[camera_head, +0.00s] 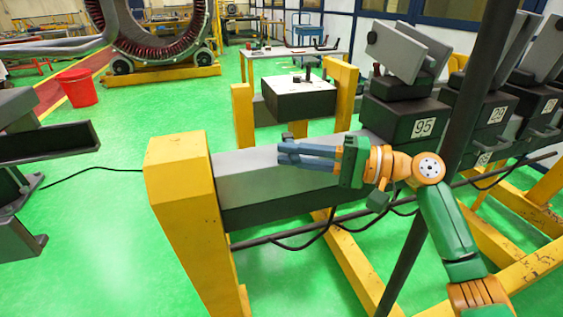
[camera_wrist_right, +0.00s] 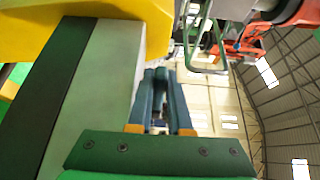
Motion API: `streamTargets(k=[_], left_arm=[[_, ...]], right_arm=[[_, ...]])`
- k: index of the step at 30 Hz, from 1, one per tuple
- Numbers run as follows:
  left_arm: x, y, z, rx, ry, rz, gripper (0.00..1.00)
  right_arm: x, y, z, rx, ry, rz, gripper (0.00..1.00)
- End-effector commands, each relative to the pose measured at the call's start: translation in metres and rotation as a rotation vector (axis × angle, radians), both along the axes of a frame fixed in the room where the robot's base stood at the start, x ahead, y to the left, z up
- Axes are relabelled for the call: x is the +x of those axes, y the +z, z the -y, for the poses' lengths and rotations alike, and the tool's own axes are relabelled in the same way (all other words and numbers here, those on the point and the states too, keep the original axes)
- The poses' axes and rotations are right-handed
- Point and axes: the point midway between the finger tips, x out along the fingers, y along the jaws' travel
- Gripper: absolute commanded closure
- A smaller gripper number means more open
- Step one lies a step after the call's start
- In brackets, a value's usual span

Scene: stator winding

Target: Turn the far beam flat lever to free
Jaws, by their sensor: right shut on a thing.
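The grey-topped beam (camera_head: 255,172) runs from a yellow post toward the dark boxes. My right gripper (camera_head: 281,152), with blue-grey fingers and a green body, reaches left over it from the right. In the right wrist view its fingers (camera_wrist_right: 160,78) are close together beside the pale beam face (camera_wrist_right: 105,85). A small dark piece, seemingly part of the flat lever (camera_head: 288,137), shows just behind the fingertips. The fingers are closed on it, but the held part is mostly hidden and its angle cannot be told. My left gripper is not in view.
A yellow post (camera_head: 180,165) closes the beam's left end. A dark box marked 95 (camera_head: 405,122) stands at the right, and another dark box (camera_head: 300,98) lies behind.

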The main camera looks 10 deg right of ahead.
Motion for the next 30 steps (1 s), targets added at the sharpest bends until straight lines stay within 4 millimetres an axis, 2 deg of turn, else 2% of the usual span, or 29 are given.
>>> streamTargets(k=[6, 17, 18, 19, 30], left_arm=[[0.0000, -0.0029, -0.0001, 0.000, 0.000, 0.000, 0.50], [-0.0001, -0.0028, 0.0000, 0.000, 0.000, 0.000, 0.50], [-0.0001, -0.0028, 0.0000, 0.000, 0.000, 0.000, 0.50], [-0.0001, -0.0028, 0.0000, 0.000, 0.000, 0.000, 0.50], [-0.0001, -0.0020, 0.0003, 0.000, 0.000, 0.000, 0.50]], right_arm=[[-0.0026, -0.0008, 0.0080, 0.001, 0.016, 0.000, 1.00], [-0.0031, -0.0002, 0.0086, 0.002, 0.018, 0.001, 1.00], [-0.0031, -0.0002, 0.0085, 0.001, 0.018, 0.002, 0.80], [-0.0031, -0.0002, 0.0085, 0.001, 0.018, 0.002, 0.72], [-0.0029, 0.0052, 0.0086, 0.003, 0.018, 0.004, 0.70]])
